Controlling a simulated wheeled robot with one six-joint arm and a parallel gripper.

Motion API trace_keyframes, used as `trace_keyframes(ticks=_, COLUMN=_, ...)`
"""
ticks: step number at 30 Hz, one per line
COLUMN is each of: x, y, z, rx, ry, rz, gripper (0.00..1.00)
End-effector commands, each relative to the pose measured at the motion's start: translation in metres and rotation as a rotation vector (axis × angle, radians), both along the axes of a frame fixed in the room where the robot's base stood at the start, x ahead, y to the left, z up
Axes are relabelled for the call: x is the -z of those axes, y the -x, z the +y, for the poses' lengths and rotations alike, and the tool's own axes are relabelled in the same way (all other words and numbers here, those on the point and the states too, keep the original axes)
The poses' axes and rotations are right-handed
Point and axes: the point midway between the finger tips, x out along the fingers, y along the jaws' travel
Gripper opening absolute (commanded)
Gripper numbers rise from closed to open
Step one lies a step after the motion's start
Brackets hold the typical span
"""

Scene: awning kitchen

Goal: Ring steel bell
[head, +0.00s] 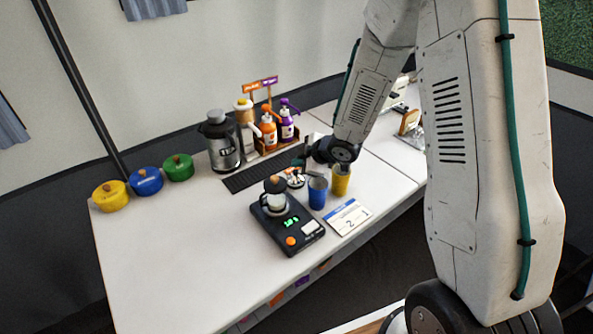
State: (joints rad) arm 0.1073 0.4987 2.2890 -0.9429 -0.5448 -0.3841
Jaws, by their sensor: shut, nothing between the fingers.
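I cannot pick out a steel bell with certainty in the head view. A small round item (295,178) with pale and dark parts sits on the white table beside my gripper. It is too small and too partly covered to name. My gripper (304,167) reaches down from the upper right over the table, behind the blue cup (317,194) and the yellow cup (340,181). Its fingers look shut and hold nothing. I cannot tell whether they touch the small round item.
A black scale (287,236) with a glass pot (274,197) stands in front. A steel urn (221,141), syrup bottles (268,133) and a dark drip mat (262,170) stand behind. Coloured lidded pots (146,181) line the left. A card (348,216) lies near the front edge. The table's front left is clear.

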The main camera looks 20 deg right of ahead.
Motion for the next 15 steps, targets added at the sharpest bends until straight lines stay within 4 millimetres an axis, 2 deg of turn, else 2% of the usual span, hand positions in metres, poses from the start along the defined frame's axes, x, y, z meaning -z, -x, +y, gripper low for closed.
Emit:
trace_keyframes(ticks=10, x=-0.003, y=0.0, z=0.0, rx=0.001, ry=-0.001, rz=-0.001, gripper=0.0)
trace_keyframes(ticks=15, x=-0.016, y=0.0, z=0.0, rx=0.001, ry=-0.001, rz=-0.002, gripper=0.0)
